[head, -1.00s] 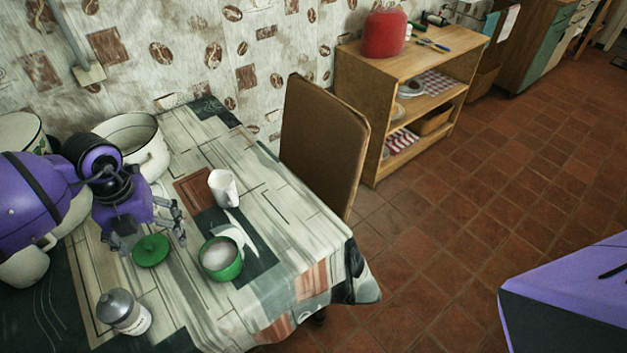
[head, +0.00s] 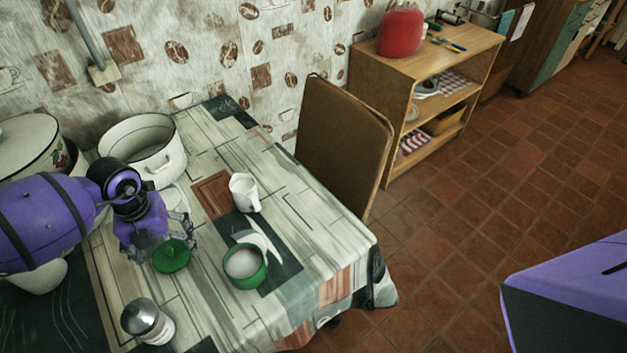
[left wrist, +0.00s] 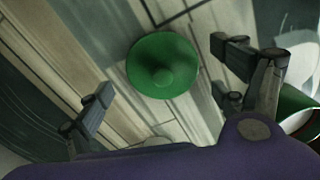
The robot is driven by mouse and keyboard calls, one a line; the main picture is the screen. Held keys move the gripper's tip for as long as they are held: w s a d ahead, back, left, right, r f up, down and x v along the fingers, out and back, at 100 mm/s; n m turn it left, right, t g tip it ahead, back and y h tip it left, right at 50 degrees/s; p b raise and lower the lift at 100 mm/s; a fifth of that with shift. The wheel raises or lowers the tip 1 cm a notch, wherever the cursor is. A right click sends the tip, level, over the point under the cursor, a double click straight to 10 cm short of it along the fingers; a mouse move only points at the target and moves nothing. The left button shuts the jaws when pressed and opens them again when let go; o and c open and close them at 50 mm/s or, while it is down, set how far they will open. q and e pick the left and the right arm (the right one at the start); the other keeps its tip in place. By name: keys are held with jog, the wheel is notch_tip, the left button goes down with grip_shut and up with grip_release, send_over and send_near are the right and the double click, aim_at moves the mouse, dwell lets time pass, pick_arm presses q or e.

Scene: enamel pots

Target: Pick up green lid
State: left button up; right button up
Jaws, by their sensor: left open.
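The green lid (head: 171,255) lies on the table, knob up, near the green pot. In the left wrist view the lid (left wrist: 163,66) sits between and beyond the two spread fingers. My left gripper (head: 168,250) is open and empty, above the lid and apart from it in the wrist view. In the wrist view the gripper (left wrist: 160,82) shows a finger on each side. My right gripper is not in view.
A white mug (head: 244,192) stands behind the green pot. A jar with a grey lid (head: 148,322) stands at the front. A large white enamel pot (head: 140,150) is behind my left arm. A chair (head: 342,145) stands at the table's far right edge.

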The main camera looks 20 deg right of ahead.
pick_arm(q)
jog(key=shift+f, duration=0.6)
jog(key=shift+c, duration=0.5)
jog(key=c, duration=1.1)
